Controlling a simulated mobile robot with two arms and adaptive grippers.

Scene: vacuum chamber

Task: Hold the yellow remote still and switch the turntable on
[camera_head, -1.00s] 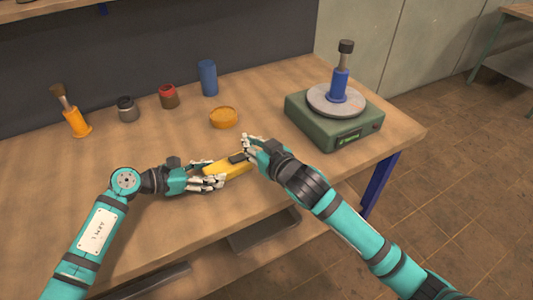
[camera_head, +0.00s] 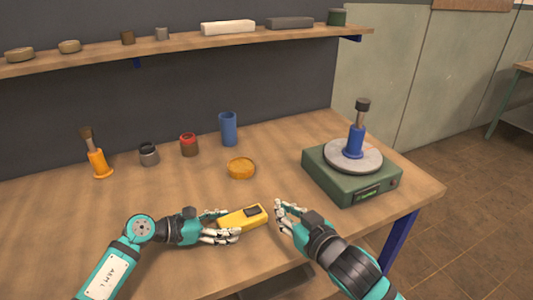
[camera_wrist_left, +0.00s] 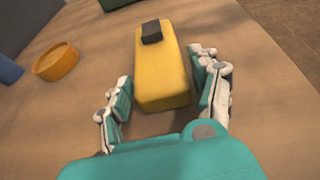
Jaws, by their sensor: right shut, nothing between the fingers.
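The yellow remote (camera_head: 236,219) lies on the table, with a dark block on top near its far end; it also shows in the left wrist view (camera_wrist_left: 161,75). My left gripper (camera_head: 222,224) has its fingers on either side of the remote's near part. In the left wrist view, narrow gaps show between the fingers (camera_wrist_left: 162,66) and the remote. My right gripper (camera_head: 281,208) is shut and empty, just right of the remote and apart from it. The green turntable (camera_head: 327,180) stands at the table's right, with a small lit green display. A blue-handled brush (camera_head: 355,141) stands on its grey disc.
An orange dish (camera_head: 241,168) lies behind the remote. A blue cup (camera_head: 228,129), a red-topped jar (camera_head: 189,145), a grey jar (camera_head: 149,154) and an orange-handled brush (camera_head: 98,163) stand farther back. A shelf (camera_head: 185,51) with several items hangs above. The table's left is clear.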

